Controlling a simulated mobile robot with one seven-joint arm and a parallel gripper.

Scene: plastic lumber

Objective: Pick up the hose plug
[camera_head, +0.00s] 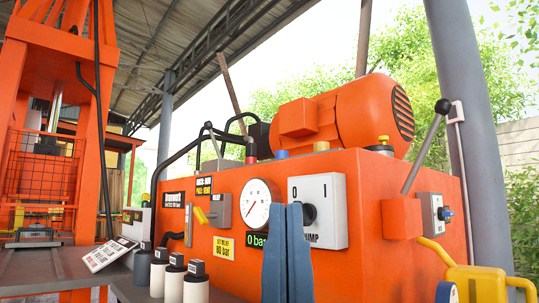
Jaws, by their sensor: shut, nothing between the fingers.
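My gripper (287,225) shows as two blue fingers at the bottom centre, pressed together and empty. It stands in front of the orange pump unit's panel, overlapping the right edge of the pressure gauge (257,202) and of the green 0 bar display. A black hose (178,158) arches over the unit's left end. A black fitting with a red collar (251,150) stands on the unit's top; it may be the hose plug, but I cannot tell for sure. It is up and left of my gripper, apart from it. Blue (281,154) and yellow-topped (321,146) caps stand nearby.
The orange motor (345,117) sits on top of the unit. A white switch box (318,211) is right of my fingers, and a lever (426,147) rises farther right. Several white containers with dark tops (174,276) and a tilted panel (109,254) stand left. A yellow can (474,284) is lower right.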

